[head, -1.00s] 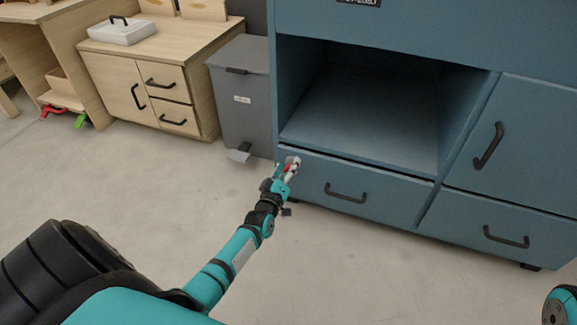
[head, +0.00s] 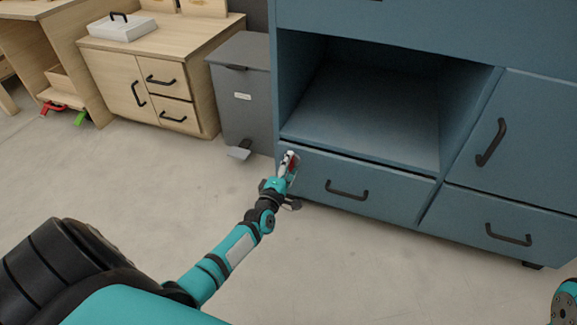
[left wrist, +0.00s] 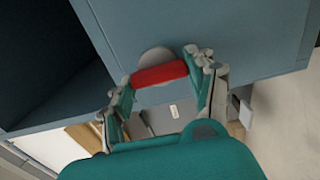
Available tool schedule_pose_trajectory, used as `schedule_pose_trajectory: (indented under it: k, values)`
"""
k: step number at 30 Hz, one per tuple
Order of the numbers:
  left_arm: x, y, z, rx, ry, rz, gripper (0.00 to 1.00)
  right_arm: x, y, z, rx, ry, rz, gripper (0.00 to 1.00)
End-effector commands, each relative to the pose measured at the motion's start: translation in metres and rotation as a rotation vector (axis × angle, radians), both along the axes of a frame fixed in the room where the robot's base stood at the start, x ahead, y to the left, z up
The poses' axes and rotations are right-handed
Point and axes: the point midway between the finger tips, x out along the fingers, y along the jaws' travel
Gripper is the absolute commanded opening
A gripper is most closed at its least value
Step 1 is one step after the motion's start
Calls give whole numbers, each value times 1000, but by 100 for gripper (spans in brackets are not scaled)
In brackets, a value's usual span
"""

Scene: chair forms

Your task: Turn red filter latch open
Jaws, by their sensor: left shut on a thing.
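The red filter latch (left wrist: 159,74) is a short red bar on a round grey base (left wrist: 156,57), set on the blue cabinet's side panel. In the left wrist view it lies slanted, its right end higher, between the two fingers of my left gripper (left wrist: 161,71), which is shut on it. In the head view my left gripper (head: 289,163) is at the cabinet's lower left edge, and a bit of red shows at its fingers. The latch's base is hidden there. My right gripper is out of view.
The blue cabinet (head: 390,197) has an open compartment, with drawers and a door. A grey pedal bin (head: 240,105) stands close to its left. A wooden cabinet (head: 112,72) is further left. The floor (head: 130,180) in front is clear.

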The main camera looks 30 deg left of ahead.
Motion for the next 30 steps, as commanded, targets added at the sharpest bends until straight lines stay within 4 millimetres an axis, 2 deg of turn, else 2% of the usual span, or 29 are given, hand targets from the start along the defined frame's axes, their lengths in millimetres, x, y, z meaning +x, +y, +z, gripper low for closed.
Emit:
schedule_pose_trajectory:
  k: [16, 17, 21, 22, 30]
  values:
    - [0, 1, 0, -26, -5, 1, 24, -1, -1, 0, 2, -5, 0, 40]
    - [0, 1, 0, -26, -5, 1, 59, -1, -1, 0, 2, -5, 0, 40]
    - [0, 1, 0, -25, -5, 1, 77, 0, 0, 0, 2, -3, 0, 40]
    - [0, 1, 0, -24, -5, 1, 81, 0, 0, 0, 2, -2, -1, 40]
    - [-1, 0, 0, -23, -4, 0, 81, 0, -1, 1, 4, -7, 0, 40]
